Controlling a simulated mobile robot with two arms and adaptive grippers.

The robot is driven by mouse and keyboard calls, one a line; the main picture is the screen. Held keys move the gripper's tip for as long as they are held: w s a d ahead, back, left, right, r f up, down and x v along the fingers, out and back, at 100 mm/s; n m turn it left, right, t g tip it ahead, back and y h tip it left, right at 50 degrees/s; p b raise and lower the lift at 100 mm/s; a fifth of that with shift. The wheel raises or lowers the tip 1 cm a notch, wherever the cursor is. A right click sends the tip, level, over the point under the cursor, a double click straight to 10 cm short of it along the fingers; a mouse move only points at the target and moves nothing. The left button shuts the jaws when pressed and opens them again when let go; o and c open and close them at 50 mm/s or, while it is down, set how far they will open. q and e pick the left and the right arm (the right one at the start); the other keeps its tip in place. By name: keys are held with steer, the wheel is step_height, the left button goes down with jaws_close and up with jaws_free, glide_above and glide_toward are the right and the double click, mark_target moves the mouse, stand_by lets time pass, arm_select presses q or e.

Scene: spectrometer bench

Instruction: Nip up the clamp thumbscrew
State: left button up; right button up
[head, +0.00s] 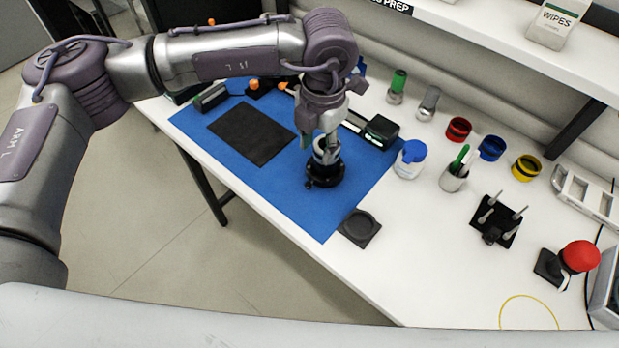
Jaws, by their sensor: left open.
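My left gripper (326,154) reaches down from above, with its fingers open just over a black round fixture (326,178) on the blue mat. I cannot tell whether the fingers touch it. The fixture stands upright, and its top is partly hidden by the fingers. A small dark knob sticks out at its lower left; I cannot tell for sure that it is the clamp thumbscrew. My right gripper is out of view.
The blue mat (300,215) also holds a black pad (251,133) and a black box (381,130). A blue-capped jar (408,160) stands right of the fixture, and a square black holder (359,227) sits at the mat's edge.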

mark_target(309, 183)
arm_select(q)
steer(key=f+p, duration=0.1)
steer(key=f, duration=0.3)
steer(key=a+f+p, duration=0.1)
steer(key=f, duration=0.3)
steer(key=w+f+p, duration=0.1)
steer(key=f+p, duration=0.1)
steer(key=f, duration=0.2)
steer(key=shift+a+f, duration=0.3)
steer(key=shift+f, duration=0.45)
steer(key=shift+c, duration=0.2)
jaws_close()
